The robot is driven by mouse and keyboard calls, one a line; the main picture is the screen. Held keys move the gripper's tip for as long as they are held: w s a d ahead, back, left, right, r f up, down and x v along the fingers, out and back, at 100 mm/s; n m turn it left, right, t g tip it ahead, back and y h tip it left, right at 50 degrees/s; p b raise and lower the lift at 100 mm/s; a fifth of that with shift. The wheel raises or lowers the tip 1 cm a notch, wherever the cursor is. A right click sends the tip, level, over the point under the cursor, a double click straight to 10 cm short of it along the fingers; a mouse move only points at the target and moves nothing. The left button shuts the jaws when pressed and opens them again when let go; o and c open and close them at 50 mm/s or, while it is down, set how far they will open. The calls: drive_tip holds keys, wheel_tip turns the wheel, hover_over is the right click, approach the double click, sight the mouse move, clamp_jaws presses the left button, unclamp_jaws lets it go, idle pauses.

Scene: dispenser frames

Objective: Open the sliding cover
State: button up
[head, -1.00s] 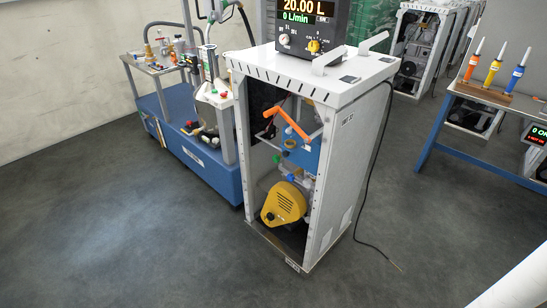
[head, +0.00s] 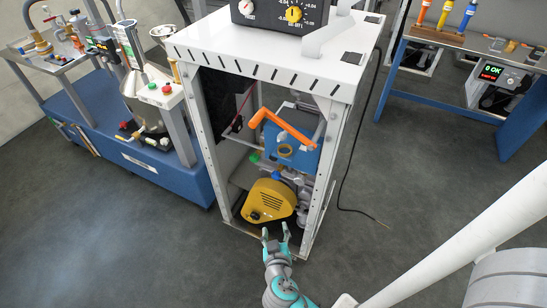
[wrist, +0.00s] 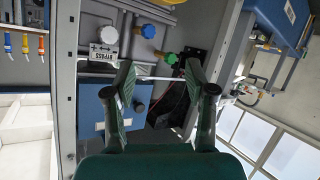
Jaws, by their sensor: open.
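The white dispenser frame (head: 290,67) stands ahead with its front open. Inside are an orange handle (head: 275,124), a blue box (head: 291,154) and a yellow rounded housing (head: 268,201). I cannot tell which part is the sliding cover. My gripper (head: 275,236) is open and empty, low in front of the frame's opening, near the yellow housing.
A blue cart (head: 142,155) with pipes and fittings stands to the left. A blue-legged bench (head: 527,120) with coloured cylinders stands to the right. A black cable (head: 352,170) hangs down the frame's right side onto the floor. The grey floor (head: 130,245) is clear in front.

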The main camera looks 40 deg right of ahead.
drive_tip(key=w+d+r+m+h, duration=0.2)
drive_tip(key=w+r+m+h, duration=0.15)
drive_tip(key=w, duration=0.25)
drive_tip(key=m+g+h, duration=0.4)
drive_tip(key=m+h, duration=0.1)
drive_tip(key=m, duration=0.1)
approach(272, 159)
drive_tip(key=shift+n+y, duration=0.25)
drive_tip(key=x, duration=1)
drive_tip(key=shift+d+r, duration=0.35)
clamp_jaws()
